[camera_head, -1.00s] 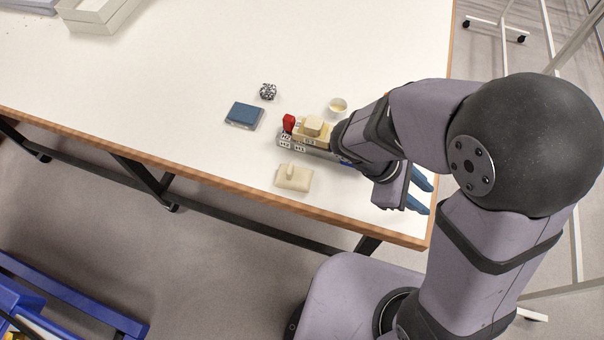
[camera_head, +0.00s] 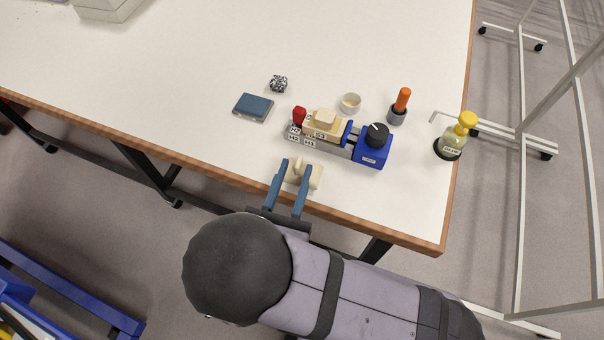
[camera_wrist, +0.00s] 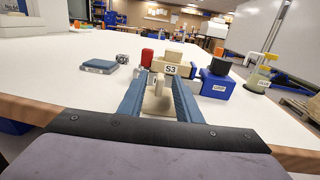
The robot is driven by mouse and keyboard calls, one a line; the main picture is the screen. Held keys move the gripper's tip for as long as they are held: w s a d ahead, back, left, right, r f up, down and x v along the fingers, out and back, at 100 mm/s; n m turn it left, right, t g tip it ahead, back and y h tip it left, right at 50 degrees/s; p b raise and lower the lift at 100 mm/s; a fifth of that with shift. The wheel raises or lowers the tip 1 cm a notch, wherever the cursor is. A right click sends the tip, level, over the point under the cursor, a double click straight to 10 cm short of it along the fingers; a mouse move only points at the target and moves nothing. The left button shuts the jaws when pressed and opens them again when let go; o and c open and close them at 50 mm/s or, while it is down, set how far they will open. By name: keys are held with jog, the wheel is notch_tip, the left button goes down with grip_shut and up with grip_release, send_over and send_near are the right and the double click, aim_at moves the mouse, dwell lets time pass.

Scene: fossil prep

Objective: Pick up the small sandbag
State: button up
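The small sandbag, as I take it, is a cream pad with a raised grip on top (camera_head: 316,178), lying near the table's front edge. It also shows in the wrist view (camera_wrist: 157,105), centred between the fingers. My gripper (camera_head: 296,163) is open, its two blue-grey fingers reaching over the pad from the front edge. In the wrist view my gripper (camera_wrist: 157,78) has a finger on each side of the raised grip, with gaps visible. The fingers hide part of the pad in the head view. I cannot tell their height above the table.
Just behind stands a grey-and-blue device (camera_head: 371,151) with a cream block labelled S3 (camera_head: 325,128) and a red part (camera_head: 299,115). A blue-grey box (camera_head: 253,107), speckled lump (camera_head: 279,83), small cup (camera_head: 350,103), orange-handled tool (camera_head: 401,103) and yellow-capped bottle (camera_head: 458,137) stand around.

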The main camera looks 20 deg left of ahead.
aim_at(297, 169)
jog(key=shift+w+r+p, duration=0.1)
jog(key=shift+w+p, duration=0.6)
jog(key=shift+w, duration=0.8)
jog(key=shift+w+a+p, duration=0.15)
jog(key=shift+w+p, duration=0.2)
jog(key=shift+w, duration=0.75)
jog(key=shift+w+a+p, duration=0.15)
jog(key=shift+w+p, duration=0.2)
jog(key=shift+w, duration=0.7)
grip_shut()
